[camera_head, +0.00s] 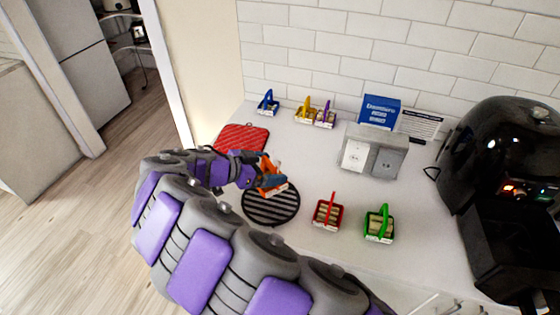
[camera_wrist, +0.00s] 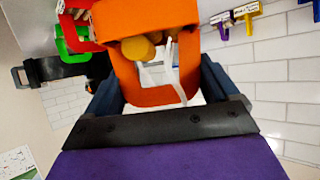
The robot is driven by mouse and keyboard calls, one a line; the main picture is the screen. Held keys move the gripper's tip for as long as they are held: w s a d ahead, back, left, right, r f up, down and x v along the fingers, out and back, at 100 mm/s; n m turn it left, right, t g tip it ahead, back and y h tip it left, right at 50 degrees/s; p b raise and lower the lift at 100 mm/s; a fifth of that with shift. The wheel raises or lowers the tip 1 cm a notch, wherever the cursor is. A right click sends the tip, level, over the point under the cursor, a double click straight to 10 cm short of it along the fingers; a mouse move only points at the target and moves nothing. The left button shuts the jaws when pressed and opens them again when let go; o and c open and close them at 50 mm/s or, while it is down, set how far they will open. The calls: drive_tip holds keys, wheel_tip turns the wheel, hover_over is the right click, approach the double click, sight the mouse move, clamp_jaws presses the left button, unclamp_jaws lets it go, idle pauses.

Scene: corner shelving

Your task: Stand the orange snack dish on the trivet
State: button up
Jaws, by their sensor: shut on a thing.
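The orange snack dish (camera_head: 273,183) has an upright handle and a pale label on its front. My gripper (camera_head: 263,176) is shut on it, and the arm reaches in from the left. The black round ribbed trivet (camera_head: 270,209) lies on the counter. The dish is over the trivet's back part and hides some of it; I cannot tell whether the two touch. In the wrist view the orange dish (camera_wrist: 150,18) shows between the dark fingers (camera_wrist: 162,85), with yellow and brown food in it. The trivet is not recognisable there.
A red dish (camera_head: 327,213) and a green dish (camera_head: 379,225) stand right of the trivet. A red mat (camera_head: 243,138) lies behind it. Blue (camera_head: 268,104), yellow and purple dishes stand by the wall. A grey box (camera_head: 372,152) and a black machine (camera_head: 505,170) are at right.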

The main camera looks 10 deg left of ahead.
drive_tip(key=shift+w+f, duration=0.2)
drive_tip(key=shift+a, duration=0.1)
drive_tip(key=shift+f, duration=0.15)
drive_tip(key=shift+f, duration=0.7)
drive_tip(key=shift+f+p, duration=0.35)
drive_tip(key=shift+f, duration=0.9)
wheel_tip(320, 180, down, 2)
drive_tip(key=b, duration=0.2)
drive_tip(key=shift+b, duration=0.3)
drive_tip(key=shift+s+f+b, duration=0.1)
drive_tip(key=shift+b, duration=0.4)
